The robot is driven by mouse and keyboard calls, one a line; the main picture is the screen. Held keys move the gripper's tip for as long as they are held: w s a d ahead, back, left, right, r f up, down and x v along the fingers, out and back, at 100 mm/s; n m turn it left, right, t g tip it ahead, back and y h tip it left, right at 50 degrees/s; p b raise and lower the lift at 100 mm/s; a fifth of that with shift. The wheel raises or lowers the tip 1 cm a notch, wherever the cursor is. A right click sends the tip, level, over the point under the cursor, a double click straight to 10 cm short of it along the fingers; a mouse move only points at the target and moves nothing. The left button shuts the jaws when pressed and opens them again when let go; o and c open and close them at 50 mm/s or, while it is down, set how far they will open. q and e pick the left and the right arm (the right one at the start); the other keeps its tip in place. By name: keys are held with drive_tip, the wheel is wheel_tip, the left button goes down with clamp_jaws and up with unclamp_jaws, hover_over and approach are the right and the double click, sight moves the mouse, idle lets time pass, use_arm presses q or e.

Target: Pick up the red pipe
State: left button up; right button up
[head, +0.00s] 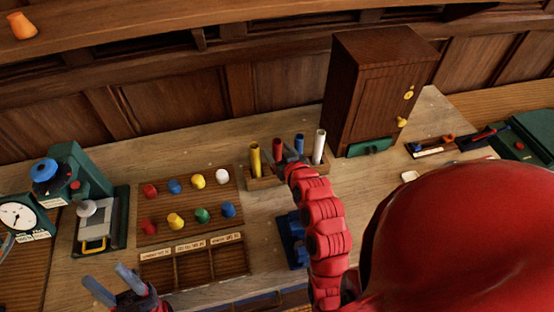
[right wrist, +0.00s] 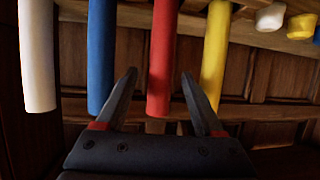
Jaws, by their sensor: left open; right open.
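The red pipe (head: 277,149) stands upright in a wooden rack (head: 262,183), between the yellow pipe (head: 254,160) and the blue pipe (head: 299,142). A white pipe (head: 319,146) stands at the rack's right end. My right gripper (head: 286,157) is at the rack, close to the red pipe. In the right wrist view, the red pipe (right wrist: 161,55) shows between the open fingers of my right gripper (right wrist: 160,74); whether they touch it I cannot tell. My left gripper (head: 112,283) is open and empty at the lower left, far from the rack.
A board with several coloured knobs (head: 188,230) lies left of the rack, with a compartmented tray (head: 193,264) in front. A dark wooden cabinet (head: 375,85) stands just right of the rack. A green machine (head: 100,200) is at left. A blue object (head: 295,240) sits beside my right arm.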

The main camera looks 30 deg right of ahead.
drive_tip(key=p+x, duration=0.2)
drive_tip(key=x, duration=0.1)
drive_tip(key=shift+r, duration=0.15)
drive_tip(key=shift+w+d+f, duration=0.1)
drive_tip(key=shift+w+f, duration=0.25)
drive_tip(key=shift+w, duration=0.05)
clamp_jaws()
